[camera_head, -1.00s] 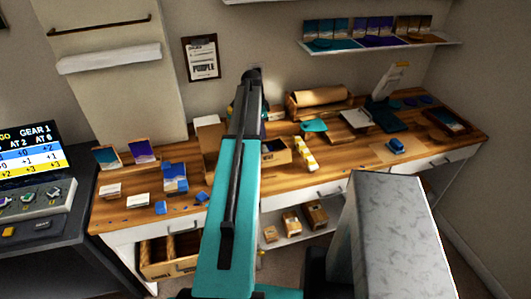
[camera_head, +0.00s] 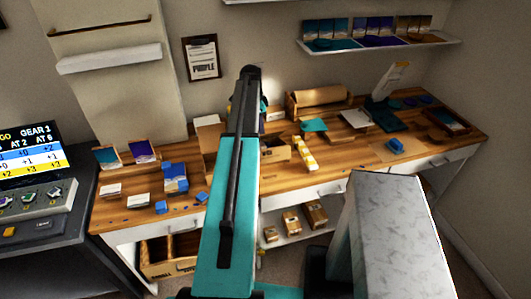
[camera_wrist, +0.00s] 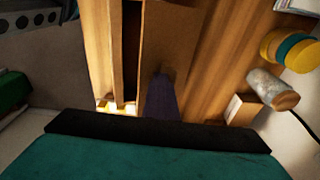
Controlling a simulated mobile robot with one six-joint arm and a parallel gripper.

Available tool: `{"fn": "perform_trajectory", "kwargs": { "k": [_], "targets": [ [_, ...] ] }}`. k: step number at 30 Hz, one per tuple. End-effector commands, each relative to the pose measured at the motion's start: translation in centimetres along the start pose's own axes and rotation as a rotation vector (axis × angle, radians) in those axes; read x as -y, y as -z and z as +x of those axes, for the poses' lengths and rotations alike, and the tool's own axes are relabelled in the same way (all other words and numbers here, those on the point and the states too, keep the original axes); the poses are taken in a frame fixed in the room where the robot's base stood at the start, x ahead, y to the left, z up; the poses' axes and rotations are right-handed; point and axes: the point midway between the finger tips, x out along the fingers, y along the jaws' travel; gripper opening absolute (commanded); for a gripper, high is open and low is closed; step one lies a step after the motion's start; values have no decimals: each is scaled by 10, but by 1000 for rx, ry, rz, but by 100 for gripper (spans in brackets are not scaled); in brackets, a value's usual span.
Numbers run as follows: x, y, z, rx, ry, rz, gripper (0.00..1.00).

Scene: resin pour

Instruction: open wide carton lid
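A brown cardboard panel (camera_head: 209,134) stands upright on the bench just left of my arm in the head view. It looks like part of the wide carton; my arm hides the rest. In the wrist view a broad brown carton surface (camera_wrist: 168,40) lies ahead, with a dark gap along its left side. My gripper (camera_wrist: 160,98) shows there as one dark purple finger-like shape pointing at this surface. I cannot tell whether it touches. The fingertips are hidden in the head view, and I cannot tell whether the gripper is open or shut.
A smaller open box (camera_head: 275,151) and a yellow-and-white striped block (camera_head: 305,154) stand right of my arm. Blue blocks (camera_head: 175,178) and small cards are at left. In the wrist view, a pale cylinder (camera_wrist: 272,90) and stacked yellow and teal discs (camera_wrist: 290,48) are at right.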

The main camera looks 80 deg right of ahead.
Motion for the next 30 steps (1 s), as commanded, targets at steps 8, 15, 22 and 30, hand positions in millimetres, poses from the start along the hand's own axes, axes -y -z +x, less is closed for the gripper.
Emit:
{"fn": "perform_trajectory", "kwargs": {
  "k": [8,15,22,30],
  "targets": [
    [2,0,0,1,1,0,0],
    [12,1,-4,0,1,-1,0],
    [21,2,-7,0,1,0,0],
    [21,2,-7,0,1,0,0]
  ]
}}
